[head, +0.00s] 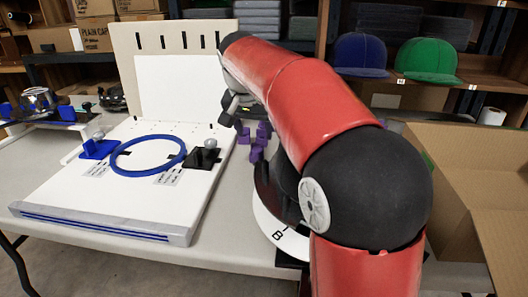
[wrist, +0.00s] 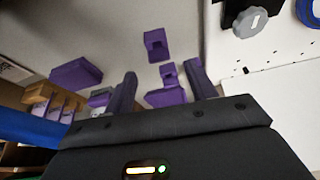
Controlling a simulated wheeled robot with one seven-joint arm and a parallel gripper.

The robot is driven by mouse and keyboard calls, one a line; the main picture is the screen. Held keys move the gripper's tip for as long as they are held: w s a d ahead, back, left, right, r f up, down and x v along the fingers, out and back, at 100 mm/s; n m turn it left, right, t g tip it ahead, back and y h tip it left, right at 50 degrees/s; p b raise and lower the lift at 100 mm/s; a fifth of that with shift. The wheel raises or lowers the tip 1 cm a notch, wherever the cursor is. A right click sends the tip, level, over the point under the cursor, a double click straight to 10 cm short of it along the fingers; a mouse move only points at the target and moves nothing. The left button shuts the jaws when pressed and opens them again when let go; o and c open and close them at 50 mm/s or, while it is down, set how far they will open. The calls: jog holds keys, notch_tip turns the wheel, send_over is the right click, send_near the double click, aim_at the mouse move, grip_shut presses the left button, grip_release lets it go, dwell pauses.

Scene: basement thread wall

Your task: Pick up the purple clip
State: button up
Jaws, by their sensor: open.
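In the wrist view, several purple clips lie on the pale table. One purple clip (wrist: 155,43) is just beyond my fingertips. Another purple clip (wrist: 168,75) shows between the fingers, with a further purple piece (wrist: 165,96) nearer the palm. A larger purple block (wrist: 75,73) lies to the left, outside the fingers. My gripper (wrist: 162,74) is open, its two fingers apart, with nothing visibly held. In the head view the purple clips (head: 256,153) show in a small cluster beside my arm, which hides part of that area. I cannot tell which clip is meant.
A white hooping board (head: 75,180) with a blue ring (head: 118,170) and a black bracket (head: 203,155) stands left of the clips. An open cardboard box (head: 470,150) is at the right. Blue (head: 361,55) and green (head: 428,60) caps sit on a shelf behind.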

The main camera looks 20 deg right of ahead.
aim_at(256, 145)
jog(key=x, duration=0.6)
jog(key=shift+s+f+b, duration=0.1)
jog(key=shift+f+b, duration=0.15)
jog(key=shift+b, duration=0.1)
jog(key=shift+c, duration=0.5)
jog(key=c, duration=0.9)
